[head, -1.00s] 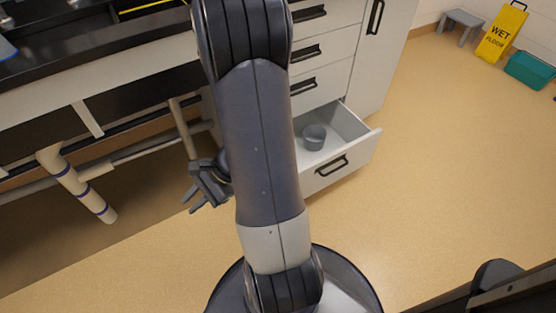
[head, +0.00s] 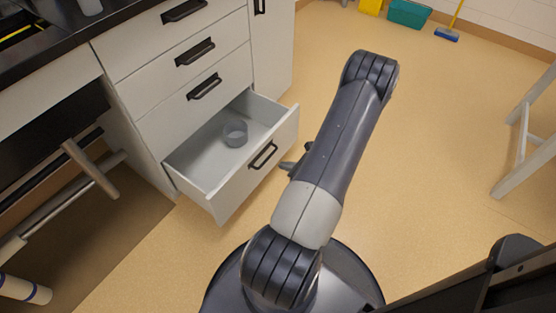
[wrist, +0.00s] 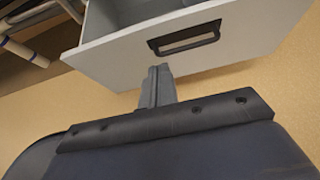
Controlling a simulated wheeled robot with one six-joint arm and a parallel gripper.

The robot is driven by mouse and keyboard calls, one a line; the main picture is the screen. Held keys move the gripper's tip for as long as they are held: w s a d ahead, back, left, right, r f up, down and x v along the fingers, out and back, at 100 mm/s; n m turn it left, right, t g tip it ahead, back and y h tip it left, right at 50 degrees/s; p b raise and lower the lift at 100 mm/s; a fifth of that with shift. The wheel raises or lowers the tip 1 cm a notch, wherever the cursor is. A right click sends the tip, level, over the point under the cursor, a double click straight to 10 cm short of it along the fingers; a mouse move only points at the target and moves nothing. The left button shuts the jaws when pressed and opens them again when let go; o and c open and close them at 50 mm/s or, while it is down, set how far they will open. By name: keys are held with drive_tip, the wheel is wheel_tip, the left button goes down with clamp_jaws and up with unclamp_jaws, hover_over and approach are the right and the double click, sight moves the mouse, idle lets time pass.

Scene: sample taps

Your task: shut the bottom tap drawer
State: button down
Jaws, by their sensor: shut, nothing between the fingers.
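The bottom drawer (head: 240,175) of the white cabinet is pulled well out, with a black handle (head: 263,155) on its front and a small grey round container (head: 235,133) inside. My gripper (head: 287,165) is partly hidden behind my arm in the head view, just right of the drawer front. In the wrist view my gripper (wrist: 158,72) is shut and empty, with its fingertips in front of the drawer front (wrist: 125,65), below and left of the handle (wrist: 185,38). I cannot tell whether the fingertips touch the front.
The drawers above (head: 205,87) are shut. Pipes (head: 90,168) run under the counter at left. A white-legged stand (head: 525,140) is at the right, and a teal bin (head: 409,14) stands at the back. The floor (head: 430,190) right of my arm is clear.

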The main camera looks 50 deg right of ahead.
drive_tip(key=b, duration=0.2)
approach(252, 156)
wheel_tip(252, 156, down, 3)
drive_tip(key=w, duration=0.2)
drive_tip(key=w+b, duration=0.1)
drive_tip(key=w, duration=0.1)
drive_tip(key=shift+w+a+f, duration=0.15)
drive_tip(key=shift+f, duration=0.05)
drive_tip(key=shift+w, duration=0.65)
drive_tip(key=shift+r, duration=0.1)
